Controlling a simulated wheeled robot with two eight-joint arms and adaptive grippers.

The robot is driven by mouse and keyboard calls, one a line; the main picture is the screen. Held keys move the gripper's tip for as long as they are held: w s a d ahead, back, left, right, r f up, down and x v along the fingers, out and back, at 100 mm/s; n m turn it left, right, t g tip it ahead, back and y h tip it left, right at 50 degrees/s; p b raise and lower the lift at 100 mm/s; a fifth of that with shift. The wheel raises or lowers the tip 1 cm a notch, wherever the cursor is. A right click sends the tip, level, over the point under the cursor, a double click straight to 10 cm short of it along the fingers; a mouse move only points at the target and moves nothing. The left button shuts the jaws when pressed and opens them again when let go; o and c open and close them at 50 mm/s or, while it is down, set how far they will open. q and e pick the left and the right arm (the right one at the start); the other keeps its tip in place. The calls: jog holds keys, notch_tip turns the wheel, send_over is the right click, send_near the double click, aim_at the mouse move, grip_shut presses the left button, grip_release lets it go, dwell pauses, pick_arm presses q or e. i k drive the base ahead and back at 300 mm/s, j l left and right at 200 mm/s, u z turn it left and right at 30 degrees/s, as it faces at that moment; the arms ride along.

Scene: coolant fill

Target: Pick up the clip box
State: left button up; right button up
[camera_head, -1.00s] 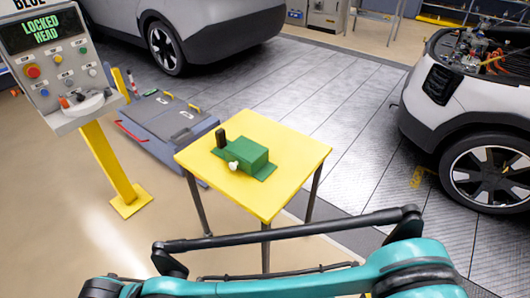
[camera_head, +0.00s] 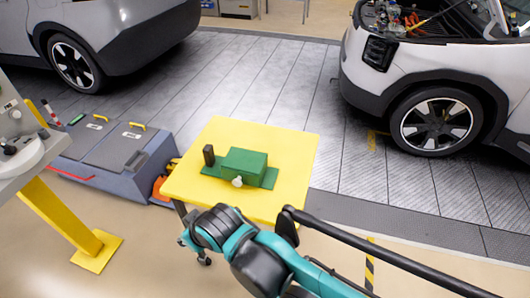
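A green box (camera_head: 244,163) with a flat green base sits on the yellow table (camera_head: 290,150); I take it to be the clip box. A dark upright post (camera_head: 208,155) stands at its left end, and a small white knob (camera_head: 237,182) is at its front. One of my teal and black arms crosses the lower right of the view, with its joints just in front of the table's near edge. No gripper fingers show, and nothing is seen touching the green box.
A control pedestal on a yellow post (camera_head: 62,215) stands at the left. A grey floor unit (camera_head: 112,160) with yellow handles lies left of the table. A car with an open front (camera_head: 430,85) is at the right; another car (camera_head: 110,45) is at the back left. Plated floor behind the table is clear.

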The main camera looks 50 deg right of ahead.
aim_at(250, 161)
jog(key=i+z, duration=0.25)
jog(key=z, duration=0.2)
jog(key=i+z, duration=0.25)
jog(key=z, duration=0.15)
jog(key=i+j+z, duration=0.1)
jog(key=z, duration=0.35)
jog(key=i+j+z, duration=0.25)
jog(key=z, duration=1.15)
jog(key=i, duration=0.05)
